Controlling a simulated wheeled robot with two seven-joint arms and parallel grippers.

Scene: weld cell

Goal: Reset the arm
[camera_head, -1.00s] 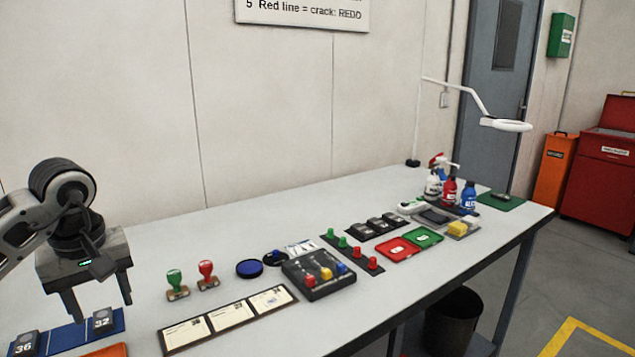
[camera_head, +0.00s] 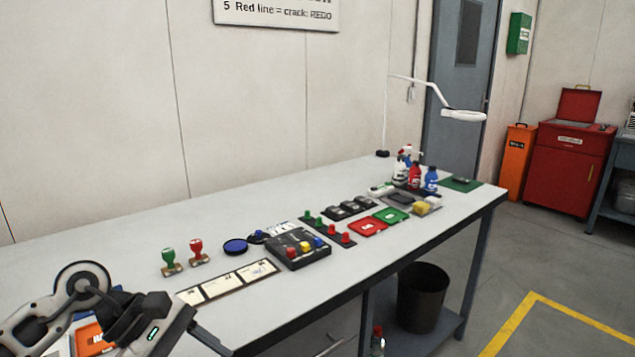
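My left arm comes in at the lower left of the head view. Its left gripper (camera_head: 208,338) is low, near the front left part of the bench (camera_head: 120,248), turned so that its fingers point to the lower right. One dark finger shows clearly; the other is hidden or out of frame, so its opening cannot be told. I see nothing held in it. My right arm and gripper are not in view.
Near the gripper lie a strip of white cards (camera_head: 228,282), a green stamp (camera_head: 170,260) and a red stamp (camera_head: 197,252). A button box (camera_head: 298,250) and red (camera_head: 368,227) and green (camera_head: 391,216) trays are farther right. A bin (camera_head: 422,298) stands below.

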